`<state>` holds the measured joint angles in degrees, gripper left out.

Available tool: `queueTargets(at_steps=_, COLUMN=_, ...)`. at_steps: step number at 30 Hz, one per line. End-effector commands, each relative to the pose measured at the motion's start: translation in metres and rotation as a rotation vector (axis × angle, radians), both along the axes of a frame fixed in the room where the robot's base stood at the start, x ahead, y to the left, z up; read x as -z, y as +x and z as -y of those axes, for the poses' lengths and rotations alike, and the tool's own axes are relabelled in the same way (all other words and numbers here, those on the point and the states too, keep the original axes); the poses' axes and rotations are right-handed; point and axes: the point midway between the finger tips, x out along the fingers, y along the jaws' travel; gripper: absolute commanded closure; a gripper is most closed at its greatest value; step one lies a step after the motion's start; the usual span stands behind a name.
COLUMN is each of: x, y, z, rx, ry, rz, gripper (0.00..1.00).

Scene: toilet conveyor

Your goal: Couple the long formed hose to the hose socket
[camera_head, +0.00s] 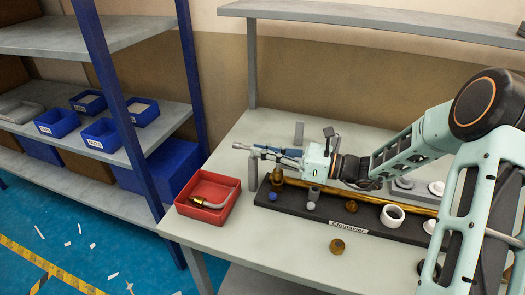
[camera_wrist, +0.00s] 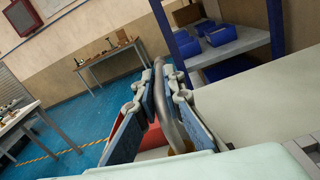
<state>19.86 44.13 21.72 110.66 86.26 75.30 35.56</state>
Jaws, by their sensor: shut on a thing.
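My gripper (camera_head: 266,151) is over the table's left part, pointing left, behind the red bin. In the wrist view its two fingers (camera_wrist: 163,78) are shut on a grey bent hose (camera_wrist: 168,112), which curves over at its top and runs down between them. In the head view a slim grey upright piece (camera_head: 252,172) below the fingertips appears to be this hose; its lower end is unclear. A black board (camera_head: 385,229) carries a brass pipe with a brass fitting (camera_head: 277,178) at its left end. I cannot tell which fitting is the hose socket.
A red bin (camera_head: 183,208) at the table's left edge holds another bent grey hose with a brass end (camera_head: 207,204). A white ring (camera_head: 392,216) and a loose brass piece (camera_head: 337,246) are at the front. A shelf rack with blue boxes (camera_head: 100,134) stands left.

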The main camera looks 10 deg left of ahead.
Motion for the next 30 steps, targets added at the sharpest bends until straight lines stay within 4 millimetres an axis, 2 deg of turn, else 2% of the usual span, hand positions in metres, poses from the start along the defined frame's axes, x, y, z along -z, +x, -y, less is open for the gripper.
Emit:
queueTargets(at_steps=7, x=-0.0122, y=0.0002, z=0.0, rx=0.0, ry=0.001, rz=0.001, gripper=1.0)
queueTargets(at_steps=30, x=-0.0129, y=0.0003, z=-0.0003, rx=0.0, ry=0.001, rz=0.007, gripper=1.0)
